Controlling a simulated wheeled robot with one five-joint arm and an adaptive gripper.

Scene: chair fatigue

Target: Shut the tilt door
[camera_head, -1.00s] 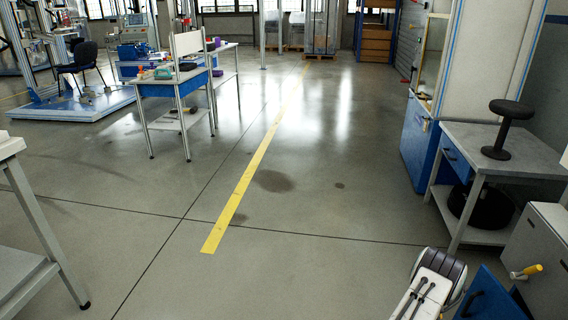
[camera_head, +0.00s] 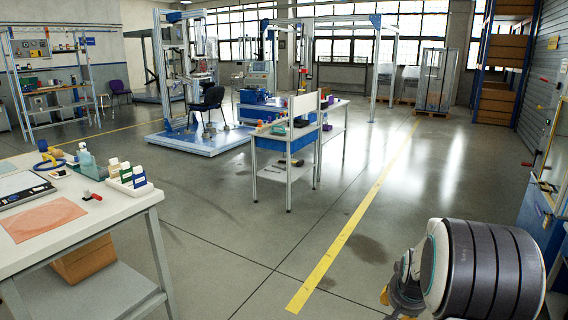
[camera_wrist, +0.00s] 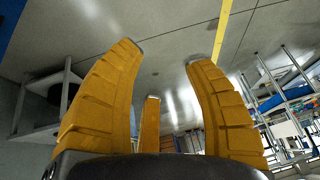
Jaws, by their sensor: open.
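My gripper (camera_wrist: 166,66) shows in the wrist view with its thick orange fingers spread open and nothing between them. No tilt door can be identified for certain. A blue cabinet (camera_head: 539,210) is partly cut off at the right edge of the head view, beyond my arm. A slanted, pale-framed panel (camera_head: 553,150) stands above it, cut off by the picture edge; whether it is the door cannot be told.
A white worktable (camera_head: 120,222) with bottles and small boxes stands at the left. A blue and white bench (camera_head: 285,160) stands mid-floor. A grey table (camera_wrist: 40,133) is at the left of the wrist view. The floor along the yellow line (camera_head: 350,228) is clear.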

